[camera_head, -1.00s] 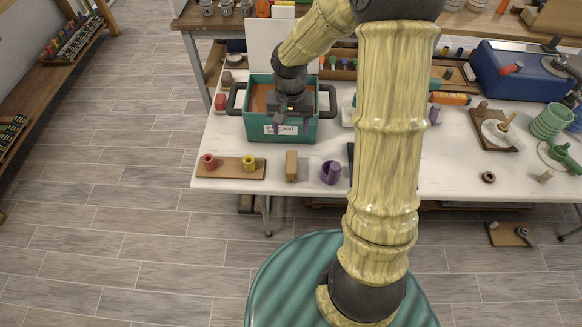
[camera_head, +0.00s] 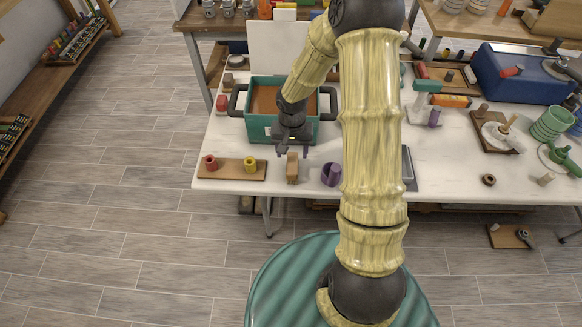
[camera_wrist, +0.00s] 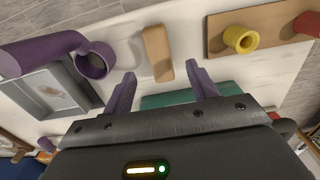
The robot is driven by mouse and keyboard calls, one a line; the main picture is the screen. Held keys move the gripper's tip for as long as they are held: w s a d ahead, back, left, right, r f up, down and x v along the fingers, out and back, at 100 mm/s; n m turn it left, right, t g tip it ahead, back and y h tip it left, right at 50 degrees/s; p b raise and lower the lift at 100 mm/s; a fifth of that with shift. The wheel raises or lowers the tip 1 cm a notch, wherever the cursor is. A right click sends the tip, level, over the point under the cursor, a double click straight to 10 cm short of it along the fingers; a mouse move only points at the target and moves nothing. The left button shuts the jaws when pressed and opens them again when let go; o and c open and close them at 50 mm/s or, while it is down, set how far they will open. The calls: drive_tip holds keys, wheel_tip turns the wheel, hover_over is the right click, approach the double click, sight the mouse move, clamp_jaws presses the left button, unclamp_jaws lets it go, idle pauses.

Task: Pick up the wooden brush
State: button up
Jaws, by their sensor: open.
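The wooden brush (camera_head: 292,175) is a small upright-looking tan block near the front edge of the white table. In the wrist view the brush (camera_wrist: 157,52) lies just beyond the fingertips, roughly in line with the space between them. My gripper (camera_head: 293,151) is in front of the green bin, just behind the brush in the head view. In the wrist view its purple fingers (camera_wrist: 161,76) are spread apart with nothing between them. I cannot tell the exact height of the fingers above the table.
A board (camera_head: 231,169) with red and yellow cups stands left of the brush. The green bin (camera_head: 259,131) is behind. Bare white tabletop lies between these things.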

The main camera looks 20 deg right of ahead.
sight(292, 163)
drive_tip(key=shift+a+f, duration=0.1)
drive_tip(key=shift+f, duration=0.9)
drive_tip(key=shift+f, duration=0.15)
drive_tip(key=f, duration=0.2)
drive_tip(key=f+p, duration=0.1)
drive_tip(key=f, duration=0.2)
drive_tip(key=shift+w, duration=0.2)
drive_tip(key=shift+r, duration=0.1)
drive_tip(key=shift+f+b, duration=0.25)
drive_tip(key=shift+b, duration=0.05)
drive_tip(key=shift+c, duration=0.5)
drive_tip(key=c, duration=1.1)
drive_tip(key=shift+c, duration=0.2)
